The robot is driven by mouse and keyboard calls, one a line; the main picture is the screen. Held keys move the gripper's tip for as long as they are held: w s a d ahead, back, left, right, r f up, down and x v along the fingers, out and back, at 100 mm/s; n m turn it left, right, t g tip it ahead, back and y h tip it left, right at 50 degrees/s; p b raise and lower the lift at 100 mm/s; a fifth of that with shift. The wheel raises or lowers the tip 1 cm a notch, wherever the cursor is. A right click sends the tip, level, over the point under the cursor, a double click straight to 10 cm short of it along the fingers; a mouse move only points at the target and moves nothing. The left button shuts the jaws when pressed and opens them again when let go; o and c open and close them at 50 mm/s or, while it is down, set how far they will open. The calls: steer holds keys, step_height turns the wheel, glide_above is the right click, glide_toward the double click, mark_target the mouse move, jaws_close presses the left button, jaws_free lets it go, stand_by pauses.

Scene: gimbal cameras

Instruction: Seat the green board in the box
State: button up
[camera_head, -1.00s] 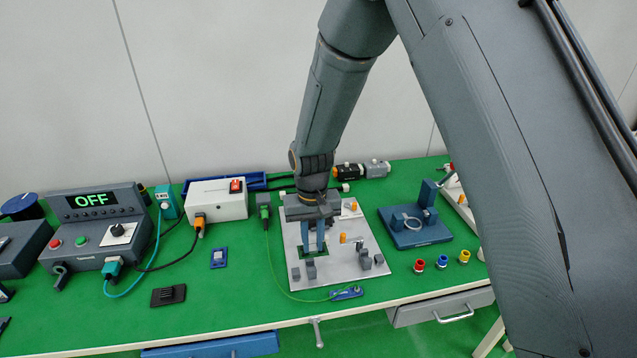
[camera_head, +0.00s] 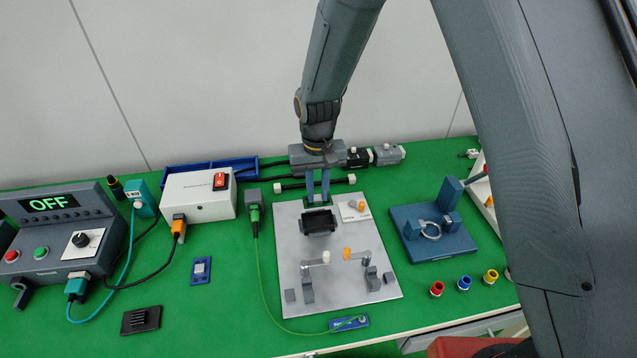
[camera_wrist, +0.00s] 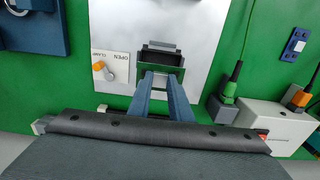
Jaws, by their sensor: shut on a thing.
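The green board (camera_wrist: 160,71) is mostly hidden by my gripper (camera_wrist: 163,84). Its green face shows between the fingertips in the wrist view. My gripper is shut on it; in the head view the fingers (camera_head: 318,197) point down near the far edge of the grey plate (camera_head: 345,290). The black open box (camera_head: 319,224) is on the plate, just on the near side of the fingers. The box also shows in the wrist view (camera_wrist: 161,52), right beyond the board. I cannot tell whether board and box touch.
Toggle clamps with a white tip (camera_head: 326,257) and an orange tip (camera_head: 348,253) stand on the plate's near part. A label with an orange knob (camera_head: 356,207) is right of the box. A green cable (camera_head: 262,275) runs along the plate's left side. A blue fixture (camera_head: 430,230) stands right.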

mark_target(318, 202)
steer(key=shift+s, duration=0.15)
steer(key=shift+f+b, duration=1.4)
steer(key=shift+f, duration=1.5)
steer(key=shift+f+b, duration=0.5)
steer(key=shift+f, duration=1.15)
steer(key=o, duration=1)
steer(key=shift+c, duration=0.2)
steer(key=shift+r+b, duration=1.05)
steer(key=shift+r, duration=2.85)
